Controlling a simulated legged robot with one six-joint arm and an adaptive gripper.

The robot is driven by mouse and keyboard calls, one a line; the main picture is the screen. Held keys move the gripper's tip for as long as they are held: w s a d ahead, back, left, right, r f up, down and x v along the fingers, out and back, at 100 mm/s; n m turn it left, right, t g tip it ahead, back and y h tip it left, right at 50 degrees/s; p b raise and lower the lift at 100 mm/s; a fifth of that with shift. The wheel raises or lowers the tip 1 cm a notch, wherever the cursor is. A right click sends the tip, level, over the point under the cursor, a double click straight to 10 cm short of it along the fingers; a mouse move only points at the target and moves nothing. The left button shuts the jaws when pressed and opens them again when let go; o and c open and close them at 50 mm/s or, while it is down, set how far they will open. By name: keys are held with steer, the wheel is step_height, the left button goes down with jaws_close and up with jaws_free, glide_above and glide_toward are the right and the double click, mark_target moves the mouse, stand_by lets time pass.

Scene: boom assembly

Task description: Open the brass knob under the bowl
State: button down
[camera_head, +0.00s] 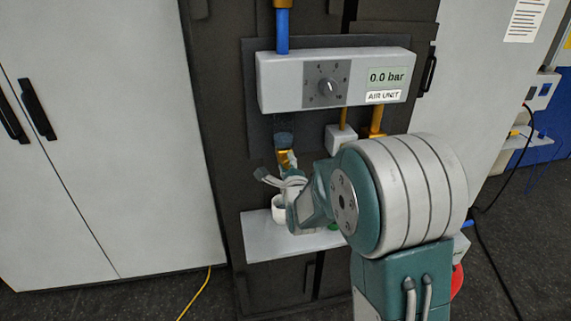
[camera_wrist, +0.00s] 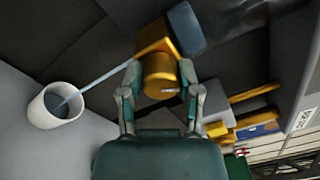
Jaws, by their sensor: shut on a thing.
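The bowl is a blue-grey cup-like part (camera_head: 284,138) below the air unit; in the wrist view it is at the top (camera_wrist: 187,28). The brass knob (camera_wrist: 160,78) sits under it and partly shows in the head view (camera_head: 283,158). My gripper (camera_wrist: 160,82) is shut on the brass knob, one finger on each side. In the head view, my gripper (camera_head: 283,176) is at the knob, and my wrist hides part of it. A thin pale streak (camera_wrist: 108,72) runs from the brass fitting into a white cup (camera_wrist: 42,112); I cannot tell whether it is liquid or a tube.
The air unit (camera_head: 290,80) above has a dial and reads 0.0 bar. The white cup also shows on the shelf (camera_head: 262,245) below my gripper in the head view. Brass pipes (camera_head: 377,120) and a small white block (camera_head: 340,138) are close on the right.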

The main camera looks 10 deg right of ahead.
steer(key=shift+s+d+f+m, duration=0.1)
steer(key=shift+d+f+m, duration=0.1)
steer(key=shift+f+m, duration=0.15)
steer(key=shift+c, duration=2.3)
jaws_free()
steer(key=shift+o, duration=0.8)
steer(key=shift+d, duration=0.1)
steer(key=shift+r, duration=0.1)
steer(key=shift+s+a, duration=0.15)
steer(key=shift+a, duration=0.05)
steer(key=s, duration=1.1)
steer(key=shift+s+a, duration=0.15)
steer(key=shift+s, duration=0.1)
